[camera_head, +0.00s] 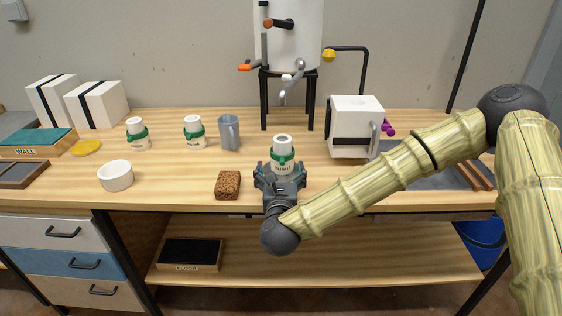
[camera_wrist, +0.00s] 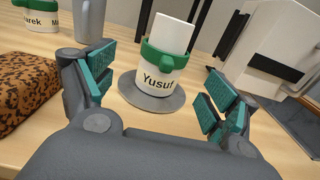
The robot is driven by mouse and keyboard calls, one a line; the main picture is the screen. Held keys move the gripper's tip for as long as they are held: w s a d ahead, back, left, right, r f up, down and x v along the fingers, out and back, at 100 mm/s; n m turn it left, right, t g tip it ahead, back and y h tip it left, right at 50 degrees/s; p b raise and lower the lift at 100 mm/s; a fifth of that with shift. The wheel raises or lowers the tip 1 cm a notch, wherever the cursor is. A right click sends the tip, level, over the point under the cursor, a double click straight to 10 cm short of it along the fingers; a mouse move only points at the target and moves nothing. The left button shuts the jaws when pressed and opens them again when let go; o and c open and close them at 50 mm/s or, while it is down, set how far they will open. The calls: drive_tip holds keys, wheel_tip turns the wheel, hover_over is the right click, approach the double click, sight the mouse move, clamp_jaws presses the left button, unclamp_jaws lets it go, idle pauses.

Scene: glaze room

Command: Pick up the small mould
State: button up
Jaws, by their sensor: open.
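Two white blocks with black bands, which look like strapped moulds, stand at the back left: a left one (camera_head: 47,104) and a right one (camera_head: 98,108). I cannot tell surely which thing is the small mould. My gripper (camera_head: 280,177) is at the front edge of the table, far right of these blocks. It is open, its fingers either side of a white cup-like piece with a green band labelled Yusuf (camera_head: 283,157). In the wrist view this piece (camera_wrist: 160,70) stands upright on a grey disc (camera_wrist: 150,103), ahead of the fingers and apart from them.
A brown speckled block (camera_head: 228,185) lies left of my gripper. Two more green-banded pieces (camera_head: 138,134) (camera_head: 195,132), a grey mug (camera_head: 229,133) and a white bowl (camera_head: 115,176) stand further left. A white box with a handle (camera_head: 352,127) stands to the right.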

sight(283, 165)
drive_tip(key=w, duration=0.3)
drive_tip(key=shift+d, duration=0.3)
drive_tip(key=shift+w+r+p, duration=0.1)
drive_tip(key=shift+w+p, duration=0.2)
drive_tip(key=shift+w, duration=2.45)
